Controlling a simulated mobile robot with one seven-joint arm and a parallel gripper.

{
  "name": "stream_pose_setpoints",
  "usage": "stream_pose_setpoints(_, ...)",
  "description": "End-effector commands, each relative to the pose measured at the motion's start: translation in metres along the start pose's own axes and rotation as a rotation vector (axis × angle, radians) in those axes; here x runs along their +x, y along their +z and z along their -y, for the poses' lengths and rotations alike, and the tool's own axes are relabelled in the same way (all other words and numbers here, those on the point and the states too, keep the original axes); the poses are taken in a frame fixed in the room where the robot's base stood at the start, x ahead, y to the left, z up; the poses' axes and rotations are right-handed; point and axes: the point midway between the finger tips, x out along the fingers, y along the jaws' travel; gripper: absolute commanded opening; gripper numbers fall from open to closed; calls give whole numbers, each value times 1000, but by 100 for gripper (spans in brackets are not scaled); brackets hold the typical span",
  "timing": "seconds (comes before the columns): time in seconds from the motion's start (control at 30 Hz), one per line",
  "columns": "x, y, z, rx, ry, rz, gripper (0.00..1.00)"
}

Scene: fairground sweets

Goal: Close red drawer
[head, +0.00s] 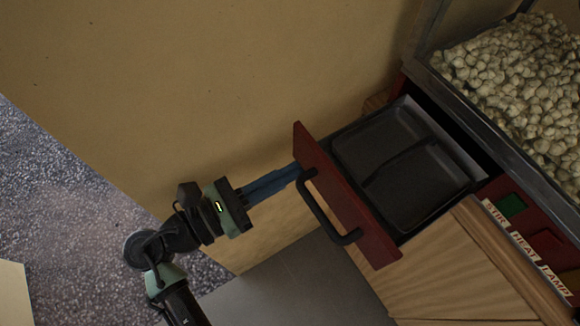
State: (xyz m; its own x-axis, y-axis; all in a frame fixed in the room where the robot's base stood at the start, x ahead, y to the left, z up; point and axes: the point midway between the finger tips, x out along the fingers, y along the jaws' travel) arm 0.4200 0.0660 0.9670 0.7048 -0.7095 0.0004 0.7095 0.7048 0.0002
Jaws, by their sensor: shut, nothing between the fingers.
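The red drawer (352,205) stands pulled out of its cabinet, with its red front facing lower left. A black bar handle (322,214) is fixed on that front. Inside the drawer is a black tray (415,180) with a raised divider, and it looks empty. My gripper (296,172) has its blue fingers shut and empty. The fingertips are at the red front, just above the handle's upper end. I cannot tell whether they touch the front or the handle.
A glass-sided case of popcorn (515,85) stands above the drawer at right. A wooden cabinet front (460,270) with labelled coloured switches (548,242) is at lower right. A tan wall (200,90) runs behind my arm. Speckled ground (70,210) lies at left.

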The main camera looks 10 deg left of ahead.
Motion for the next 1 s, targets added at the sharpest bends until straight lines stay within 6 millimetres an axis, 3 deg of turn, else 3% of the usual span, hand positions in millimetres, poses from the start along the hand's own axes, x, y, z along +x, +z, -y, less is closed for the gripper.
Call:
stream_pose_setpoints(0.67,17,1,1,-1,-3,-1,0)
stream_pose_setpoints(0.87,48,4,2,-2,-8,-1,0)
stream_pose_setpoints(1.0,82,4,2,-3,-9,-1,0)
